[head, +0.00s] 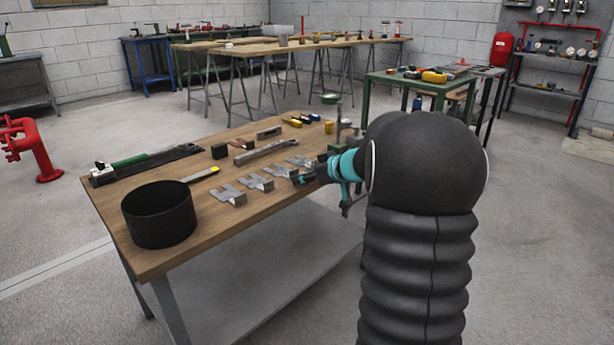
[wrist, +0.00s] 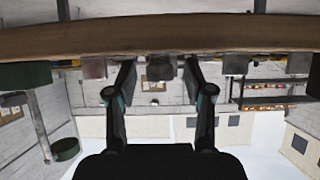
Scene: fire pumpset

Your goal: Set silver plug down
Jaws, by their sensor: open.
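Several silver-grey pieces stand in a row on the wooden workbench (head: 155,259); the nearest silver piece (head: 232,195) is at the row's left end. I cannot tell which is the silver plug. My gripper (head: 298,178) is low over the bench's right edge, by the right part of this row. The wrist view is upside down, with the bench across the top. There my gripper (wrist: 158,70) has its two fingers spread apart. A small grey block (wrist: 160,70) shows between the fingertips, apart from both fingers. Whether it rests on the bench is hard to tell.
A black round pot (head: 160,215) stands at the bench's near left corner. A long tool with a green handle (head: 130,160) lies along the back left. A long metal bar (head: 264,151) lies behind the row. Bare wood shows at the front.

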